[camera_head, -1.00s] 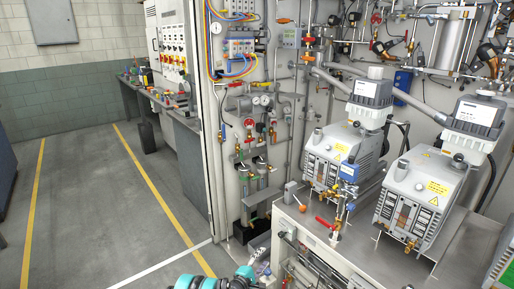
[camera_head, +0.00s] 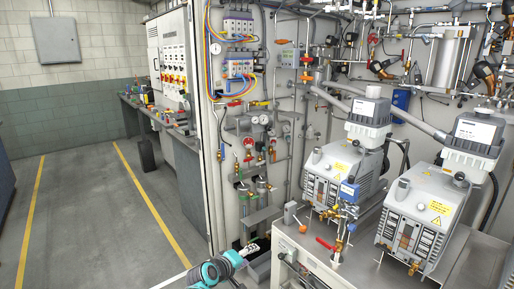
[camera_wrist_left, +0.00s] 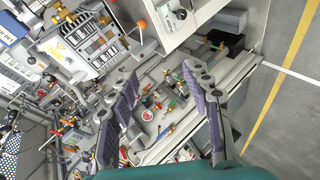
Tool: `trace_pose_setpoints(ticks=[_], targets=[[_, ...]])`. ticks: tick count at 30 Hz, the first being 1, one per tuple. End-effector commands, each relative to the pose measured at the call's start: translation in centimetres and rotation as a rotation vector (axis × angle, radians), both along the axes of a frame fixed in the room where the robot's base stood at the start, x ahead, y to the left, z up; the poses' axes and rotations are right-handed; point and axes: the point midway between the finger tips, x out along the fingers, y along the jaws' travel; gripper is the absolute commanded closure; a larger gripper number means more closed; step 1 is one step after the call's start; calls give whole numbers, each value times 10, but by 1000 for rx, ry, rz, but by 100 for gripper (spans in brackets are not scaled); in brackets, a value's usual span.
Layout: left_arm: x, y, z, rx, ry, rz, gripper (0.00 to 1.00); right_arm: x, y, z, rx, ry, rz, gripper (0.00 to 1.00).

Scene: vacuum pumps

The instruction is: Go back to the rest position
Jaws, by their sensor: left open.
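My left gripper (camera_head: 252,249) shows at the bottom of the head view, at the end of a teal and grey arm. In the left wrist view its two purple-padded fingers (camera_wrist_left: 163,78) stand wide apart with nothing between them. It is in front of the pipe panel and left of the pump bench (camera_head: 345,268), apparently in free space. My right gripper is in no view.
Two grey vacuum pumps (camera_head: 343,172) (camera_head: 424,212) stand on the bench, with a red-handled valve (camera_head: 327,244) at its front left. A panel of pipes and gauges (camera_head: 262,122) rises behind. Open floor (camera_head: 100,215) with yellow lines lies to the left.

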Motion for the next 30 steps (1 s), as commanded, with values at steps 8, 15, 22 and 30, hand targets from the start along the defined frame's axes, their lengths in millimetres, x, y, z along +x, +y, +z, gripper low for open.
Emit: trace_pose_setpoints(ticks=[8,15,22,30], targets=[[-109,46,53,341,15,-101,51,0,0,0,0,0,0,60],[-215,90,59,626,58,-193,51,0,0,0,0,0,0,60],[-302,129,41,856,114,-272,51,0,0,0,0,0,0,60],[-340,148,27,963,147,-310,51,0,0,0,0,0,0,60]])
